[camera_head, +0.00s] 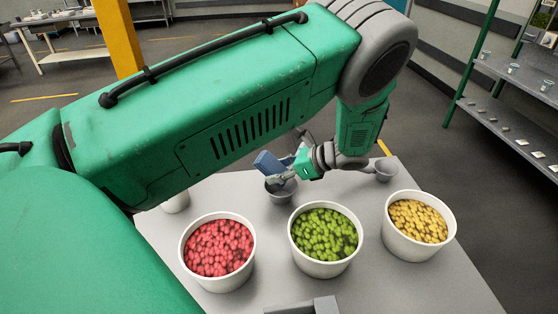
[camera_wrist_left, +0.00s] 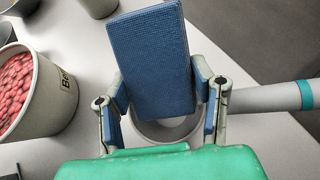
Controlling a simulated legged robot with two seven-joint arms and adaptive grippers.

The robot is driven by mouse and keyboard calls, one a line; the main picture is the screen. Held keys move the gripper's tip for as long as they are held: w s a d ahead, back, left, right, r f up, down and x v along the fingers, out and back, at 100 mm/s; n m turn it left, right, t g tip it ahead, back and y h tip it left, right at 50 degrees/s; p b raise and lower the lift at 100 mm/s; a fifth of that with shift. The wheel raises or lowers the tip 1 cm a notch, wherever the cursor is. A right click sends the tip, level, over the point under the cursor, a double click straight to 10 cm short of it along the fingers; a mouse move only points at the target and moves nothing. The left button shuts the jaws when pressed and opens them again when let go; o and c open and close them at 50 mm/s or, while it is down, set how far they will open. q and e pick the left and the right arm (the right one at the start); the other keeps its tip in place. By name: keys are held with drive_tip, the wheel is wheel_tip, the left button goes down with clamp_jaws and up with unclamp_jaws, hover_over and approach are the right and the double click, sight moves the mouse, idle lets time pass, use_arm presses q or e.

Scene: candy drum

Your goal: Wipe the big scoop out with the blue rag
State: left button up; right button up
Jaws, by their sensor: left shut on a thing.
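The blue rag (camera_wrist_left: 152,65) is a flat, thick blue pad held between the fingers of my left gripper (camera_wrist_left: 163,100). In the head view the rag (camera_head: 268,162) sticks up to the left of my left gripper (camera_head: 281,176). The big scoop (camera_wrist_left: 188,133) is a grey bowl with a pale handle running right to a teal band. The rag's lower end is over the scoop's mouth; I cannot tell whether it touches the inside. In the head view the scoop's bowl (camera_head: 283,195) is just below the gripper. My right gripper is not in view.
Tubs of red candy (camera_head: 184,255), green candy (camera_head: 325,268) and yellow candy (camera_head: 405,248) stand along the near side of the grey table (camera_head: 275,290). A smaller grey cup or scoop (camera_head: 386,173) is at the back right. A pale cup (camera_head: 175,204) stands at the left.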

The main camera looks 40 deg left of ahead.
use_arm(q)
drive_tip(key=r+p, duration=0.1)
drive_tip(key=r, duration=0.1)
drive_tip(key=r+p, duration=0.1)
drive_tip(key=r, duration=0.1)
drive_tip(key=r+p, duration=0.1)
drive_tip(key=r, duration=0.1)
drive_tip(key=shift+w+a+r+p, duration=0.1)
drive_tip(key=shift+w+p, duration=0.2)
drive_tip(key=shift+p, duration=0.05)
